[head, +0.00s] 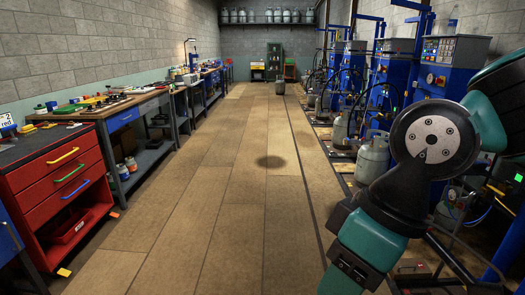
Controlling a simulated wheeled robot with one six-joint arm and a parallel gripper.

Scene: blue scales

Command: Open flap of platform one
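A row of blue scales stands along the right wall. The nearest blue scale cabinet (450,80) has a control panel with a red button on its front. Low platforms lie on the floor before the scales, several with grey gas cylinders such as this one (373,158) on them. The nearest platform frame (440,262) shows in part at the lower right, largely behind my teal and black arm. I cannot tell which platform is number one, and no flap can be made out. My gripper is not in view.
A wide wooden floor (225,170) runs clear down the middle. A red drawer cabinet (65,185) and workbenches (135,108) line the left wall. A shelf of cylinders (268,22) hangs on the back wall.

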